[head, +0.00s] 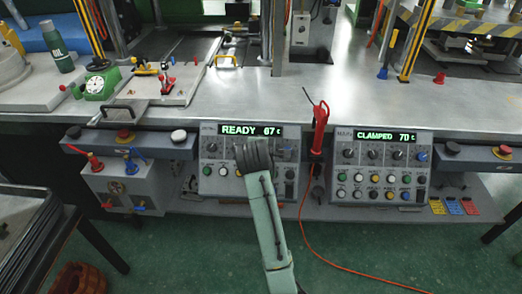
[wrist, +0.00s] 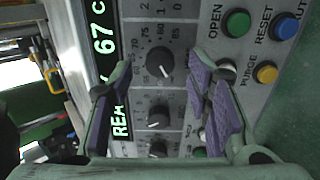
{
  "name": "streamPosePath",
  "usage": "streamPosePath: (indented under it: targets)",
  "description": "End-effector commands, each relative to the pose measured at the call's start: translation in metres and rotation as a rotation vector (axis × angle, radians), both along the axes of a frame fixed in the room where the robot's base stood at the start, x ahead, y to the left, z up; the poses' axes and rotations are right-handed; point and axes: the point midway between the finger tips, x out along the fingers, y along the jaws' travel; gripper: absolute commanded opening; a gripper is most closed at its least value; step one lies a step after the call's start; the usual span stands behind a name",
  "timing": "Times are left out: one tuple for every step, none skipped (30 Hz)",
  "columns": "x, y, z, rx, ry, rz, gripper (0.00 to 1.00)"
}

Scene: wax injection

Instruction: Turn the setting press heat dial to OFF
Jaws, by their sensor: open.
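The left control panel (head: 232,130) shows READY 67 C on its green display. My arm covers its middle, and my gripper's fingers are hidden there. In the wrist view the same panel appears turned sideways. A dark dial (wrist: 160,62) with a white pointer and a number scale reaching 85 sits between the fingers of my gripper (wrist: 160,72). More dials (wrist: 158,117) lie nearer the wrist. The gripper is open and holds nothing; I cannot tell whether it touches the panel. I cannot read which dial is the heat dial or any OFF mark.
Green (wrist: 237,23), blue and yellow buttons lie beside the right finger, with OPEN, RESET and PURGE labels. A second panel (head: 380,140) reads CLAMPED 70 C. A red handheld tool (head: 319,130) with an orange cable hangs between the panels. A metal bench (head: 320,90) stands above.

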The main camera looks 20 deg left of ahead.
Motion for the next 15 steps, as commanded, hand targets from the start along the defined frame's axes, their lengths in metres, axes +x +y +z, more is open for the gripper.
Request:
streamPosePath:
  targets:
    - [-0.008,-0.002,0.008,0.002,-0.004,0.001,0.45]
    - [-0.013,-0.003,0.012,0.002,-0.004,0.001,0.45]
    - [-0.02,-0.005,0.018,0.002,-0.005,0.001,0.45]
    - [-0.025,-0.006,0.023,0.001,-0.005,0.002,0.45]
    - [-0.03,-0.007,0.027,0.001,-0.004,0.001,0.45]
    - [-0.036,-0.009,0.032,0.001,-0.005,0.002,0.45]
    - [-0.041,-0.01,0.036,0.001,-0.004,0.001,0.45]
    - [-0.045,-0.011,0.04,0.001,-0.004,0.001,0.45]
    - [-0.05,-0.013,0.045,0.001,-0.004,0.001,0.45]
    - [-0.054,-0.014,0.047,0.001,-0.003,0.001,0.45]
    - [-0.057,-0.015,0.05,0.001,-0.003,0.001,0.45]
    - [-0.061,-0.016,0.054,0.001,-0.003,0.001,0.45]
    - [-0.063,-0.016,0.055,0.0,-0.002,0.001,0.45]
    - [-0.065,-0.017,0.057,0.0,-0.002,0.001,0.45]
    - [-0.068,-0.017,0.059,0.001,-0.002,0.0,0.45]
